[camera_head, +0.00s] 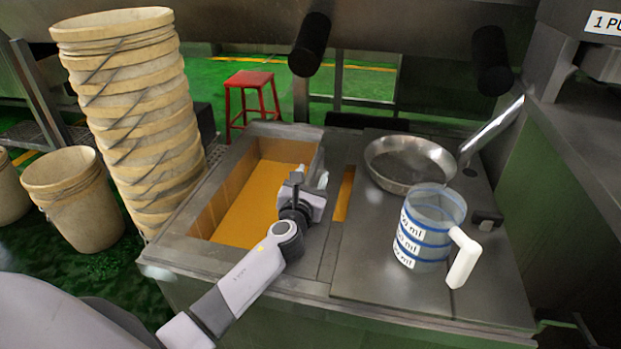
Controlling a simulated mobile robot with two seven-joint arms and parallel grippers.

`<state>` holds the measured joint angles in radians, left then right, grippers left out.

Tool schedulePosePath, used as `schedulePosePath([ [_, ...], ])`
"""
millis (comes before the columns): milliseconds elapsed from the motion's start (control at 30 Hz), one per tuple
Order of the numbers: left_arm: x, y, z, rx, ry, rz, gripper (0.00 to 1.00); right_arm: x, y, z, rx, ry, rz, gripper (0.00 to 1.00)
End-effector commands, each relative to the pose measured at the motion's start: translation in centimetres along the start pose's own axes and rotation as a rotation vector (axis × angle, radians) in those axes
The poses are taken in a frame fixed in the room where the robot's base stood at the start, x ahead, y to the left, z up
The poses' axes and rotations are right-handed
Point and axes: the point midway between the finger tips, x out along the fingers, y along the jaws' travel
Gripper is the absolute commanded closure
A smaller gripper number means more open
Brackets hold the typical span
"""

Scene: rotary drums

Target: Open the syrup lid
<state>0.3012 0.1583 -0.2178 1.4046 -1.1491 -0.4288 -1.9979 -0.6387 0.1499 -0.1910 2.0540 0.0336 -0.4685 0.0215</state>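A steel syrup tank (185,252) stands in the middle, with its left section uncovered. Orange-yellow syrup (252,205) shows inside it. A flat steel lid plate (375,270) covers the right section, and a narrow yellow slot shows at its left edge. A small dark handle (487,219) sits near the plate's right side. My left gripper (311,180) is over the right edge of the open section, beside the slot. Its fingers point away from me, and their gap is too small to judge. My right gripper is out of view.
A steel pan (410,163) and a clear measuring jug (430,225) with blue bands and a white handle stand on the lid plate. A tall stack of buckets (135,115) is at the left. A red stool (250,95) stands behind.

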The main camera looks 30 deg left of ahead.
Motion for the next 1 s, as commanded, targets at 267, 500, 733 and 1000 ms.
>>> schedulePosePath([
  [267, -0.4, 0.1, -0.1, 0.000, 0.003, 0.002, 0.52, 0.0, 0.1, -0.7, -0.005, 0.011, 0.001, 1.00],
  [500, -3.5, 0.0, 0.0, 0.000, 0.004, 0.000, 0.52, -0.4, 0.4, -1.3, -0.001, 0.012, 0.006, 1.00],
  [733, -6.3, 0.1, 0.0, 0.001, 0.002, 0.000, 0.52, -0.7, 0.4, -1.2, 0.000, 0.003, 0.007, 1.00],
  [1000, -7.2, 0.0, 0.0, 0.000, 0.001, 0.000, 0.52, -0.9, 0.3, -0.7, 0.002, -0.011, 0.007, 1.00],
])
